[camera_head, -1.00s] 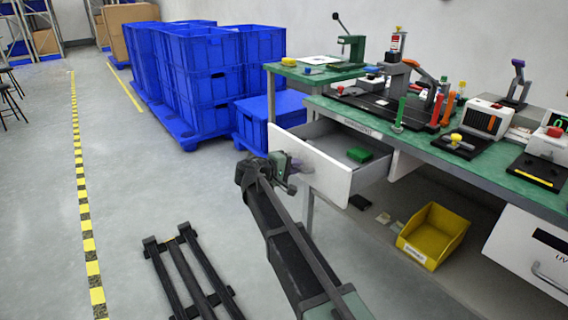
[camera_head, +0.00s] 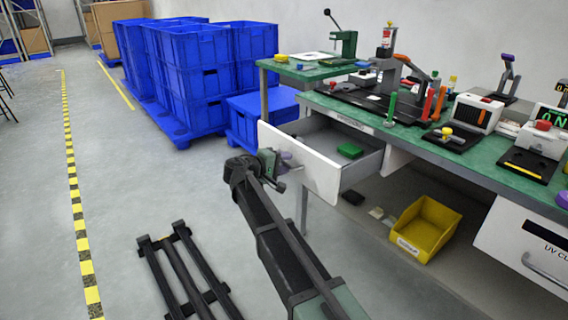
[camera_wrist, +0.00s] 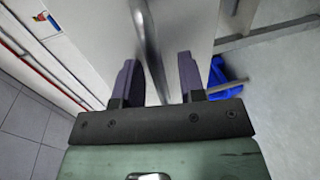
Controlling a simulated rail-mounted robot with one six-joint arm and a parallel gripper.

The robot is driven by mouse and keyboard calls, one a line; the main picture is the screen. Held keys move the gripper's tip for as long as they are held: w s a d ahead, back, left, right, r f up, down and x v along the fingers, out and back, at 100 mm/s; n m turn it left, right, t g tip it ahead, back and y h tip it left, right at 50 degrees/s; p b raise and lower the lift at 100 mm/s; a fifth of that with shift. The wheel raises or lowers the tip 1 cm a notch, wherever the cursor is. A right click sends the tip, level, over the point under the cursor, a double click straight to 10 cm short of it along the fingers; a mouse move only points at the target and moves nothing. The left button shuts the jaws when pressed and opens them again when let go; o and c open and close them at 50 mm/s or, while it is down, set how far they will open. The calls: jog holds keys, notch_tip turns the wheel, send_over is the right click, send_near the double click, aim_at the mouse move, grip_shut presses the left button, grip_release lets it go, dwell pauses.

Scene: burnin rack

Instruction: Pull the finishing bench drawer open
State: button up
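The finishing bench drawer (camera_head: 318,170) stands well out from under the green-topped bench (camera_head: 440,150), its inside showing with a green block (camera_head: 350,150) in it. My gripper (camera_head: 284,162) is at the outer face of the drawer front, where the arm hides the handle in the head view. In the wrist view, my gripper's two dark fingers (camera_wrist: 157,62) stand apart on either side of the grey bar handle (camera_wrist: 150,40). A gap shows between the handle and the right finger. The pale drawer front (camera_wrist: 190,25) lies just beyond the fingertips.
Blue crates (camera_head: 195,75) are stacked behind the drawer to the left. A yellow bin (camera_head: 425,228) sits low under the bench. Tools and devices, including a green press (camera_head: 345,45), stand on the bench top.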

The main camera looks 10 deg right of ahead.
jog(key=p+v, duration=0.2)
jog(key=v, duration=0.8)
jog(key=shift+s+a, duration=0.25)
jog(key=shift+a, duration=0.05)
jog(key=s+d+f+m+g+y, duration=0.1)
jog(key=s+d+f+g+y, duration=0.3)
jog(key=s, duration=0.3)
jog(key=s+d+f+m+g+y, duration=0.1)
jog(key=s+d+f+g+y, duration=0.15)
jog(key=s+f, duration=0.5)
jog(key=s+d+f+m+g+y, duration=0.2)
jog(key=s+d+m+y, duration=0.2)
jog(key=s+d+y, duration=0.55)
jog(key=s+d+r+h+p, duration=0.1)
jog(key=s+r+h+p, duration=0.1)
jog(key=r+p, duration=3.2)
jog(key=shift+s+h, duration=0.3)
jog(key=shift+s, duration=0.4)
